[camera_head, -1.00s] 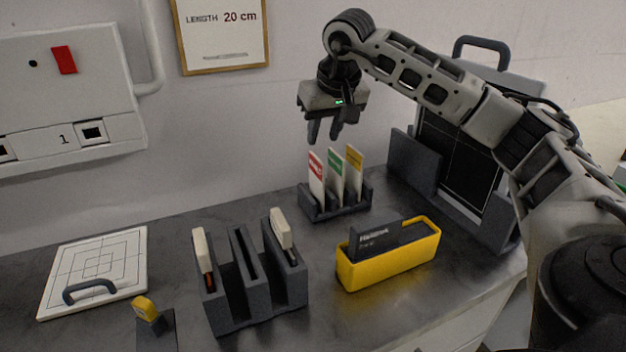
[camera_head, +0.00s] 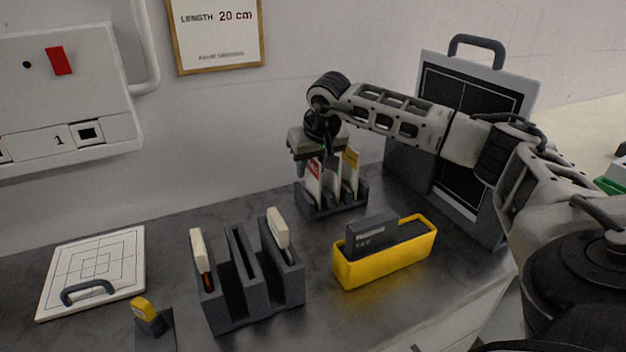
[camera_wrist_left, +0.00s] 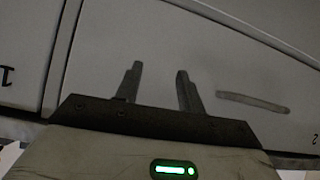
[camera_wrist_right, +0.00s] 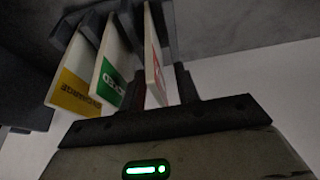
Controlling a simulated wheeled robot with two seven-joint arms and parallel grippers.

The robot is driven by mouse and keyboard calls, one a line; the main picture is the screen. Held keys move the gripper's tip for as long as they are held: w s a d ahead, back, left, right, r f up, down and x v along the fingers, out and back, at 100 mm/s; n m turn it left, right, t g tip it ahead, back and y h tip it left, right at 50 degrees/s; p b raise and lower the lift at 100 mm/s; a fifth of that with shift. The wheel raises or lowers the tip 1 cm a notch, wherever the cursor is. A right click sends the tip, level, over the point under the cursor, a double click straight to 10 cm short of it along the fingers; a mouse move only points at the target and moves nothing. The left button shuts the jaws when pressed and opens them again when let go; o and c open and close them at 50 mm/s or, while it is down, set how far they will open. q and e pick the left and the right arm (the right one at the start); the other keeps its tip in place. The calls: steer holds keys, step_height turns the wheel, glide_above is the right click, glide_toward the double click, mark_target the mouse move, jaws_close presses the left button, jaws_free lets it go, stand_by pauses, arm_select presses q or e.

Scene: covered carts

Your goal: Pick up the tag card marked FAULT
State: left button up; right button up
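Three tag cards stand upright in a dark slotted rack (camera_head: 337,207) by the wall. The card with the red label (camera_head: 313,188) is the leftmost; its lettering is too small to read surely. The green-labelled card (camera_head: 334,189) and yellow-labelled card (camera_head: 350,168) stand beside it. My right gripper (camera_head: 314,167) is over the red-labelled card from above. In the right wrist view its open fingers (camera_wrist_right: 160,82) straddle the red-labelled card (camera_wrist_right: 154,58), with space around it. My left gripper (camera_wrist_left: 157,75) is open and empty, seen only in its wrist view.
A yellow bin (camera_head: 385,266) with a dark box stands in front of the rack. A dark slotted holder (camera_head: 226,285) is left of it. A framed black panel (camera_head: 470,130) leans at the right behind my right arm. A white grid board (camera_head: 95,262) lies at far left.

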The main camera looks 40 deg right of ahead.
jaws_close()
steer(key=shift+r, duration=0.1)
